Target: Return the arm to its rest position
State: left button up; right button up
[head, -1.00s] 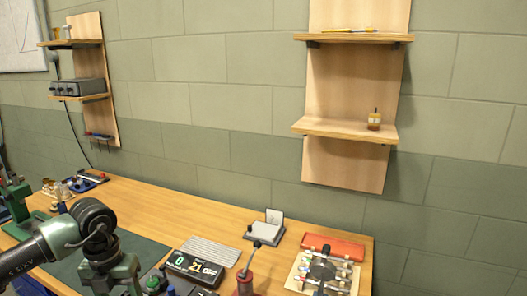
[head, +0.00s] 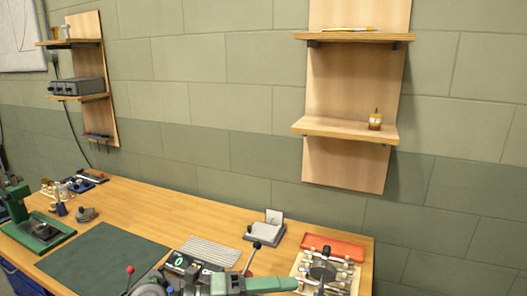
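My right gripper is not in view.
The wooden bench (head: 150,205) carries a green press (head: 32,232), dark green mat (head: 100,262), display box (head: 182,262), grey ribbed plate (head: 210,250), grey stand (head: 265,232), red tray (head: 333,246) and tool board (head: 318,285). Shelves (head: 345,130) hang above. The mat is bare.

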pick_arm(q)
jog(key=w+a+r+n+t+y, duration=0.2)
jog(key=a+r+n+t, duration=0.15)
jog(key=n+t, duration=0.45)
jog(key=w+a+r+n+t+y, duration=0.2)
jog(key=w+a+n+t, duration=0.15)
jog(key=n+t, duration=0.45)
jog(key=s+a+f+n+g+y, duration=0.3)
jog(key=a+f+n+g+y, duration=0.1)
jog(key=a+f+n+y, duration=0.9)
jog(key=s+a+f+n+g, duration=0.2)
jog(key=s+f+g, duration=0.4)
jog(key=s+f, duration=0.45)
jog(key=s+a+f+n+g, duration=0.2)
jog(key=s+f+g, duration=0.4)
jog(key=s, duration=0.7)
jog(key=s+f+g, duration=0.1)
jog(key=s+f, duration=0.2)
jog(key=f, duration=2.7)
jog(key=s+a+f+g, duration=0.1)
jog(key=s+a+f, duration=0.1)
jog(key=s+f, duration=1.2)
jog(key=shift+s+a+m, duration=0.25)
jog(key=shift+s+m, duration=0.05)
jog(key=shift+s, duration=0.6)
